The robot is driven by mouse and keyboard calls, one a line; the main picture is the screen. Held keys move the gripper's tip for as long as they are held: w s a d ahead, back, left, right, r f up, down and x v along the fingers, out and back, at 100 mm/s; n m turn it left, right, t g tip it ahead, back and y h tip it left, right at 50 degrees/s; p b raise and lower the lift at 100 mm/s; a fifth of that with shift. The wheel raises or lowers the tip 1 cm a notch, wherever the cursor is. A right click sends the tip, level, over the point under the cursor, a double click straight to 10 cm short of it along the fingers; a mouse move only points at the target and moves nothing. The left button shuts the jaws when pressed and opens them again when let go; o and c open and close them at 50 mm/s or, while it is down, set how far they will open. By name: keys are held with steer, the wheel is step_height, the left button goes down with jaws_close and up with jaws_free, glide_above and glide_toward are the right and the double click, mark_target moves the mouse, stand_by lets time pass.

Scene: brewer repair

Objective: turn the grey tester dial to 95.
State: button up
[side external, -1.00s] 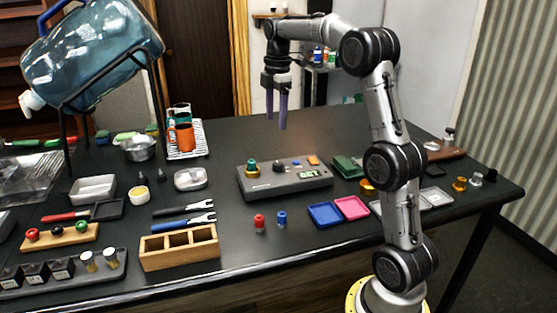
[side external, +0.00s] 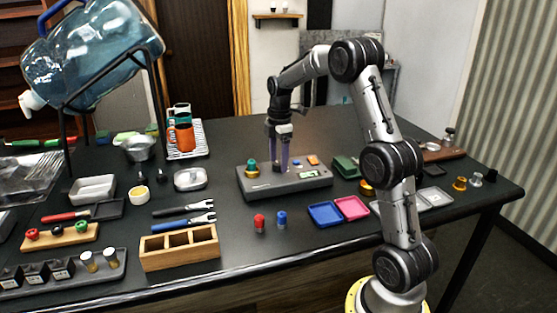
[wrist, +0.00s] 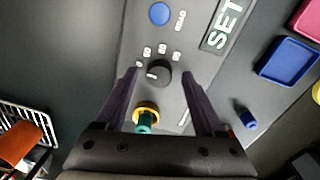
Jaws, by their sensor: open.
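The grey tester (side external: 256,183) lies flat on the dark table. Its dark dial (wrist: 158,73) shows in the wrist view, with small white number labels around its left and upper side, too small to read surely. My gripper (side external: 279,167) points down over the tester. In the wrist view the open fingers (wrist: 160,78) stand left and right of the dial, apart from it.
A green and brass part (wrist: 146,118) stands on the tester near the dial, close to the left finger. A blue button (wrist: 159,13) is on the panel. Blue (side external: 325,214) and pink (side external: 352,207) trays and red (side external: 259,222) and blue (side external: 282,219) small parts lie in front.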

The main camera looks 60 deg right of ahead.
steer(key=shift+f, duration=0.25)
jaws_close()
